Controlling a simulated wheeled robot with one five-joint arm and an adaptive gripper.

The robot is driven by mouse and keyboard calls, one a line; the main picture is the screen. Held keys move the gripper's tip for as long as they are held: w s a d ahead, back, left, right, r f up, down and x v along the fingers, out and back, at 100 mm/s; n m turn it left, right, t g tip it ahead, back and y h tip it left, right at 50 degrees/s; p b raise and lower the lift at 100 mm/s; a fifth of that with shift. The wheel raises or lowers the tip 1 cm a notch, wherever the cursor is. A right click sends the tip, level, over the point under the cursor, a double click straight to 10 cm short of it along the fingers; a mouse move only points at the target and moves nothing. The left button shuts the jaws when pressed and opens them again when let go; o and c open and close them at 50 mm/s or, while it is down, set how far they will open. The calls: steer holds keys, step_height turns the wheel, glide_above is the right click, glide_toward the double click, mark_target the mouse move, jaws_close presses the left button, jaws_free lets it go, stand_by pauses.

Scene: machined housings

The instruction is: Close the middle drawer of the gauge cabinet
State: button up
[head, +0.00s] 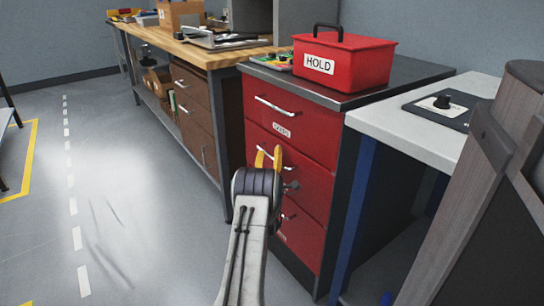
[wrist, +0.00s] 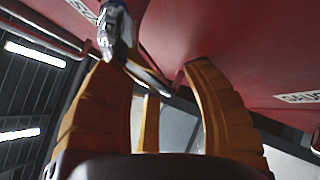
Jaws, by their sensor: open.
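The gauge cabinet (head: 340,165) is red with a dark top and stands right of centre in the head view. Its middle drawer (head: 313,179) lies below the labelled top drawer (head: 305,133); my gripper partly hides it, and how far it stands out is hard to tell. My gripper (head: 268,155) is in front of the middle drawer, yellow fingers pointing up. In the wrist view my gripper (wrist: 150,68) is open, fingers spread close to red drawer fronts. A metal handle (wrist: 113,35) shows by the left fingertip; contact cannot be told.
A red HOLD box (head: 345,62) sits on the cabinet. A pale table (head: 410,128) with blue legs adjoins on the right. A wooden workbench (head: 205,55) with brown drawers runs to the left. The floor (head: 130,200) at left is clear.

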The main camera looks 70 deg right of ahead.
steer(key=shift+f, duration=0.1)
steer(key=v, duration=0.7)
steer(key=shift+a, duration=0.25)
stand_by(0.6)
